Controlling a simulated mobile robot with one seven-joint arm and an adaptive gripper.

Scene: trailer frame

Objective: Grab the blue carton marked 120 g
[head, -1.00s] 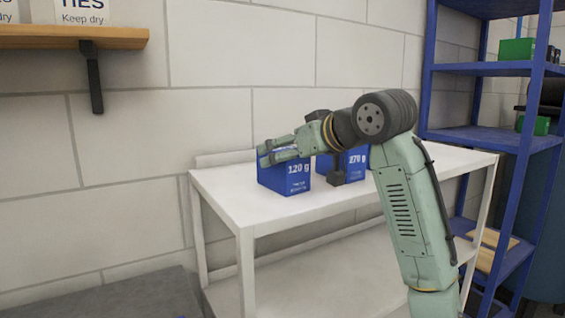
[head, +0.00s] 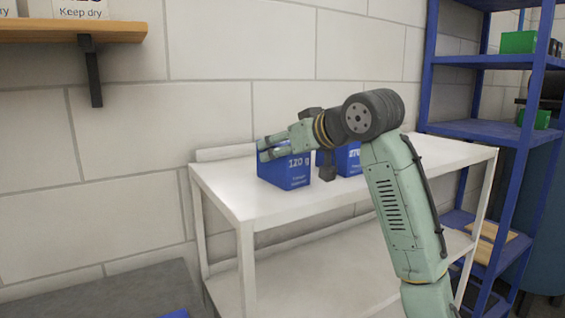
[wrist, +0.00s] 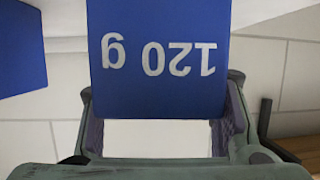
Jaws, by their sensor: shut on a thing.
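The blue carton marked 120 g (head: 288,175) is upright at the left end of the white table (head: 225,199) in the head view. My gripper (head: 268,149) is shut on its upper part, with the fingers at opposite sides. In the wrist view the carton (wrist: 160,85) sits between the two fingers, its white lettering upside down. I see no clear gap between carton and table.
A second blue carton (head: 347,160) stands just right, partly hidden by my arm. A blue shelf rack (head: 475,130) stands at the right. A wooden wall shelf (head: 60,31) is upper left. The table's front left is bare.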

